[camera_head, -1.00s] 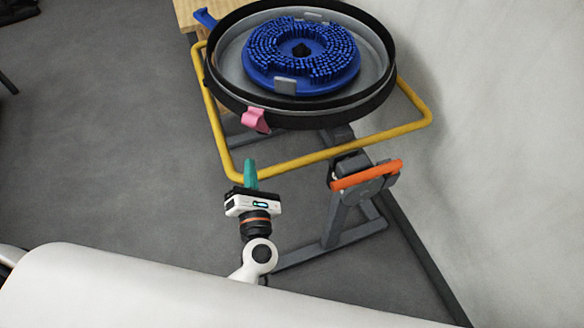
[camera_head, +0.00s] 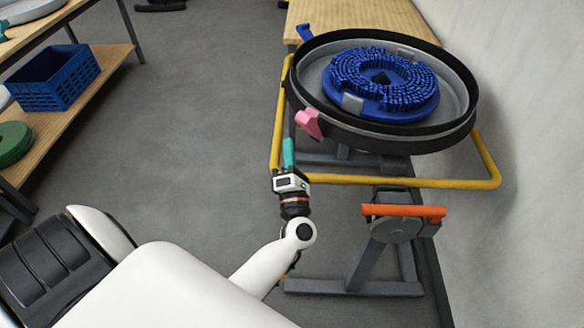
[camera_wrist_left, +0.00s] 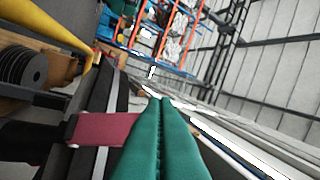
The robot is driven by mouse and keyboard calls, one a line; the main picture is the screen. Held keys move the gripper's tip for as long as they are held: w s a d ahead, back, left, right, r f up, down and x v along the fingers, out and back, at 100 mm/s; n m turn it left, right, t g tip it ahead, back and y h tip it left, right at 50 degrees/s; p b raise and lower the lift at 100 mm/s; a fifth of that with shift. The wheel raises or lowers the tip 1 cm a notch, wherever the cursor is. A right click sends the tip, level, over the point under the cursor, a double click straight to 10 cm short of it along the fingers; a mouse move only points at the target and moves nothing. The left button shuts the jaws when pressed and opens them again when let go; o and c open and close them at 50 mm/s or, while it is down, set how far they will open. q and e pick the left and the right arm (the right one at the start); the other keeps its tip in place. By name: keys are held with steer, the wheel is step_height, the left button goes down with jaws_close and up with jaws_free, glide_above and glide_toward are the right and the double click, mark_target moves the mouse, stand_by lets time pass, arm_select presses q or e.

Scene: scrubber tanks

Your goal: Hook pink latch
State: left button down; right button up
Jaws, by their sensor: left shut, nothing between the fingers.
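The pink latch (camera_head: 308,123) sits on the near left of the black rim of a round tank (camera_head: 400,142). The tank holds a blue brush (camera_head: 385,85). My left gripper (camera_head: 289,152) is just below and left of the pink latch in the head view, with its green fingers pointing up. In the left wrist view the pink latch (camera_wrist_left: 104,128) lies directly left of the green fingers (camera_wrist_left: 162,120). The fingers are pressed together with nothing between them. I cannot tell whether they touch the latch. My right gripper is in neither view.
A yellow tube frame (camera_head: 400,182) surrounds the tank. An orange handle (camera_head: 403,211) is below it on a grey stand. A blue latch (camera_head: 305,32) is on the far rim. A wooden table (camera_head: 370,18) stands behind, a wall at right. A shelf with a blue crate (camera_head: 55,80) is at left.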

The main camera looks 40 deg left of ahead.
mark_target(312, 124)
arm_select(q)
steer(key=w+r, duration=0.2)
steer(key=w, duration=0.1)
steer(key=shift+w+d+p, duration=0.2)
steer(key=shift+w+p, duration=0.1)
steer(key=shift+p, duration=0.1)
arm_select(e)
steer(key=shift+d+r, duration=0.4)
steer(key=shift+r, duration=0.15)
